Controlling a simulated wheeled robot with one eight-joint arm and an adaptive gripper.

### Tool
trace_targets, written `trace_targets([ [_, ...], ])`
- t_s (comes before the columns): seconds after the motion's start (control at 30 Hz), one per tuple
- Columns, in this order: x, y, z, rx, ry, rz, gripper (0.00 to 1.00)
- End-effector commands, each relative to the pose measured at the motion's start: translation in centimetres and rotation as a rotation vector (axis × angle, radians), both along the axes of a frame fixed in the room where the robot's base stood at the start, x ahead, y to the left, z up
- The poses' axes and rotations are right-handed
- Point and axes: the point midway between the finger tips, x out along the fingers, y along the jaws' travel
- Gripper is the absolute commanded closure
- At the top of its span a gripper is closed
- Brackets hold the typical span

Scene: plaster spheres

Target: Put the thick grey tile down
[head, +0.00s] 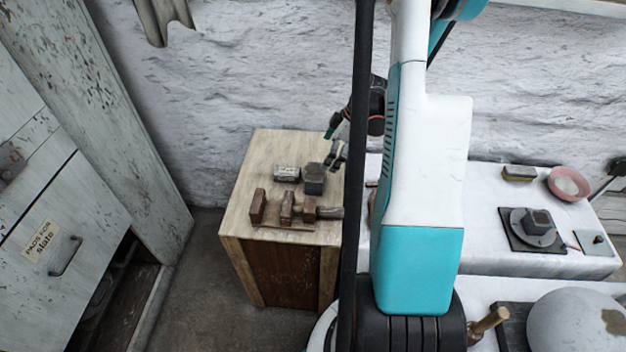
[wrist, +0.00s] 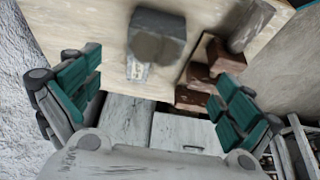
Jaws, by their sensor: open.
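A thick grey block (head: 314,184), which looks like the thick grey tile, rests on the pale wooden top of a small cabinet (head: 262,150). A darker patch covers its upper face. It also shows in the wrist view (wrist: 171,24), beyond my fingertips and apart from them. My gripper (head: 335,152) is just above and behind the block at the cabinet's back right, partly hidden by my arm. In the wrist view my gripper's teal fingers (wrist: 160,75) are spread wide with nothing between them.
A small whitish labelled block (head: 286,173) lies left of the grey block. Several reddish-brown blocks (head: 287,205) stand along the cabinet's front. A white-covered table (head: 480,200) at right holds a pink bowl (head: 568,184) and a grey piece on a dark plate (head: 538,222).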

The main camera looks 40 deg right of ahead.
Motion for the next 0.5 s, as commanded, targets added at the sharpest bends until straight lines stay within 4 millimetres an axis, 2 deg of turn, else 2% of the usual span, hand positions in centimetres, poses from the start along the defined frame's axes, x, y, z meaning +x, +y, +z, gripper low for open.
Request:
trace_targets([
  [0.17, 0.2, 0.1, -1.9, 0.006, -0.006, 0.004, 0.02],
  [0.5, 2.0, 1.6, -7.4, 0.004, -0.005, 0.003, 0.02],
])
